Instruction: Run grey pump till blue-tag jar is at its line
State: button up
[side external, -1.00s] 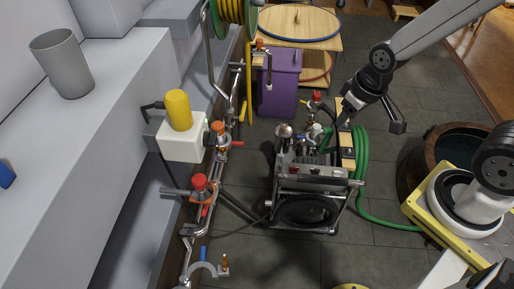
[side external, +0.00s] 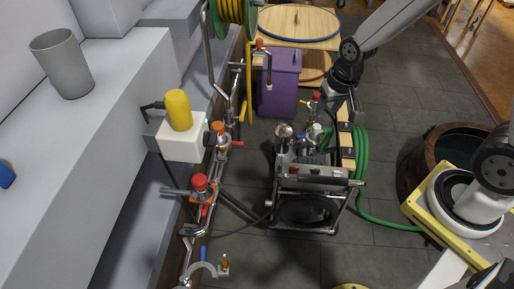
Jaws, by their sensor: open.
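A grey and black wheeled machine that looks like the pump (side external: 310,185) stands on the tiled floor in the middle, with pipe fittings on top. My gripper (side external: 341,108) is open above and behind it, over the far end of a wooden strip with black switch-like blocks (side external: 347,145). I cannot tell if it touches anything. I see no jar with a blue tag and no fill line that I can make out. A wooden tub (side external: 415,170) with dark liquid is at the right, partly hidden by my arm's base.
A green hose (side external: 362,165) coils right of the machine. Pipes with red-capped valves (side external: 200,182) run along the left ledge. A purple cabinet (side external: 278,85) stands behind. A grey cup (side external: 62,62) is on the ledge.

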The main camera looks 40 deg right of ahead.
jog(key=w+d+f+m, duration=0.2)
jog(key=w+f+m, duration=0.4)
jog(key=w, duration=0.1)
jog(key=m+g, duration=0.2)
jog(key=m, duration=1.5)
send_over(294, 169)
jog(key=f, duration=2.8)
jog(key=shift+w+d+f, duration=0.15)
jog(key=shift+w+f, duration=0.1)
jog(key=shift+f, duration=0.15)
jog(key=shift+f, duration=0.1)
jog(key=shift+f, duration=3.75)
jog(key=shift+f, duration=0.1)
